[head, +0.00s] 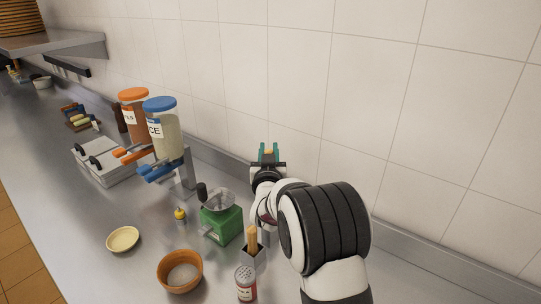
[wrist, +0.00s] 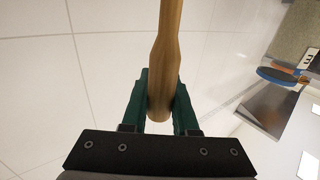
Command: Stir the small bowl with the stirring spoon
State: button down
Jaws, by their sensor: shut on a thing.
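My gripper (head: 268,152) is raised near the tiled wall and points away from the head camera. In the wrist view, my gripper (wrist: 160,78) is shut on a wooden handle, taken as the stirring spoon (wrist: 168,35). Its far end runs out of the top of the wrist view, so the spoon's head is hidden. A small pale yellow bowl (head: 123,232) sits on the counter at lower left and looks empty. A larger orange-brown bowl (head: 163,279) with pale contents stands nearer the camera. My gripper is well apart from both bowls.
A green scale-like device (head: 222,229), a metal holder (head: 252,257) with another wooden handle, and a red-and-white shaker (head: 246,285) stand right of the bowls. Counter left of the bowls is clear.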

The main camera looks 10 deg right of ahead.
jog(key=s+a+f+n+y, duration=0.1)
jog(key=s+a+n+y, duration=0.2)
jog(key=a, duration=1)
jog(key=s+a+n+g+y, duration=0.1)
jog(key=s+a+y, duration=0.5)
jog(key=a, duration=0.8)
jog(key=shift+s+f+n, duration=0.35)
jog(key=shift+s+n, duration=0.55)
jog(key=shift+a, duration=0.1)
notch_tip(320, 180, down, 7)
jog(key=shift+f, duration=0.15)
jog(key=shift+f, duration=2.6)
jog(key=shift+r, duration=0.15)
